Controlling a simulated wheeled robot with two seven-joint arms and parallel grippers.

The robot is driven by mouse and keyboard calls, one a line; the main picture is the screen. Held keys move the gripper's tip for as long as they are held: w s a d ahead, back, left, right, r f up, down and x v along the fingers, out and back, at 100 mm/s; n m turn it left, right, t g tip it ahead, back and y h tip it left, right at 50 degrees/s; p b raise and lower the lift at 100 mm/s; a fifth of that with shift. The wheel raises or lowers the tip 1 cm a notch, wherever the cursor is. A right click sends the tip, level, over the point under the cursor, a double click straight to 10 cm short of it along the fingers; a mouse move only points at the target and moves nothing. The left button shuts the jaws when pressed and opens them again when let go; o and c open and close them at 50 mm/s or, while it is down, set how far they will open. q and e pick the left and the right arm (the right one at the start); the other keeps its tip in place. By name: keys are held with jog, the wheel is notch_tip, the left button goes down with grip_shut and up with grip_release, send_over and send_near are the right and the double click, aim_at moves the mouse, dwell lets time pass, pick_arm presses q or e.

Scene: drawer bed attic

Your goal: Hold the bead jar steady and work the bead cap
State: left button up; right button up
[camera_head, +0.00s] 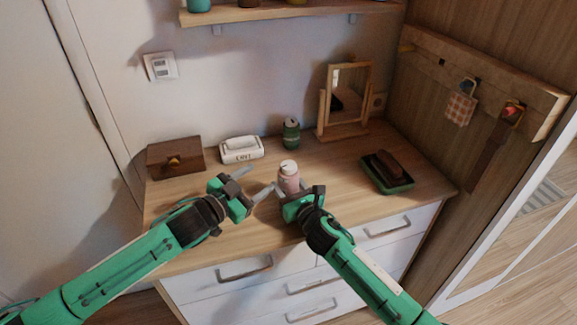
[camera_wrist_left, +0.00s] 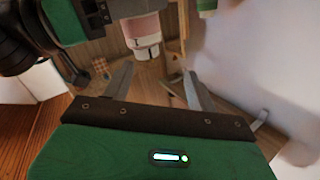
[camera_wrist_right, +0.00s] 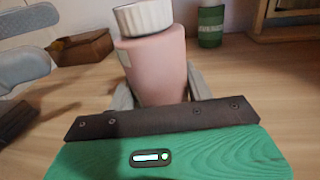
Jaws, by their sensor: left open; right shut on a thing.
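The bead jar (camera_head: 289,184) is pink with a white ribbed bead cap (camera_head: 288,167) on top. It stands upright near the front of the wooden dresser top. My right gripper (camera_head: 292,193) is shut around the jar body; the right wrist view shows the jar (camera_wrist_right: 155,68) between its fingers, with the cap (camera_wrist_right: 144,17) above them. My left gripper (camera_head: 262,177) is open and empty, just left of the jar, with its fingers pointing toward it. In the left wrist view the jar (camera_wrist_left: 142,27) appears inverted, and the cap (camera_wrist_left: 147,52) is beyond the open fingertips, not touched.
Behind stand a brown box (camera_head: 175,158), a white tissue-like holder (camera_head: 242,149), a green can (camera_head: 291,133) and a mirror (camera_head: 346,97). A green tray (camera_head: 388,173) with a brown block is at the right. The dresser top (camera_head: 340,165) is clear between jar and tray.

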aim_at(286, 171)
pick_arm(q)
jog(key=w+d+n, duration=0.1)
jog(key=w+d, duration=0.1)
jog(key=w+d+n+h, duration=0.1)
jog(key=w+d, duration=0.1)
jog(key=d, duration=0.1)
jog(key=w+d+n, duration=0.1)
jog(key=w+d, duration=0.1)
jog(key=d, duration=0.1)
jog(key=shift+d+f+g, duration=0.15)
jog(key=shift+d+g, duration=0.05)
jog(key=shift+g, duration=0.1)
jog(key=shift+c, duration=0.5)
jog(key=c, duration=0.9)
jog(key=shift+d+n, duration=0.2)
jog(key=shift+n, duration=0.1)
jog(key=shift+s+n+t+y, duration=0.1)
jog(key=shift+n+t+y, duration=0.4)
jog(key=shift+t+y, duration=0.15)
jog(key=shift+n+t+y, duration=1.1)
jog(key=shift+t+y, duration=0.05)
jog(key=shift+y, duration=0.4)
jog(key=shift+a+n+y, duration=0.15)
jog(key=shift+n+y, duration=0.25)
jog(key=shift+y, duration=0.2)
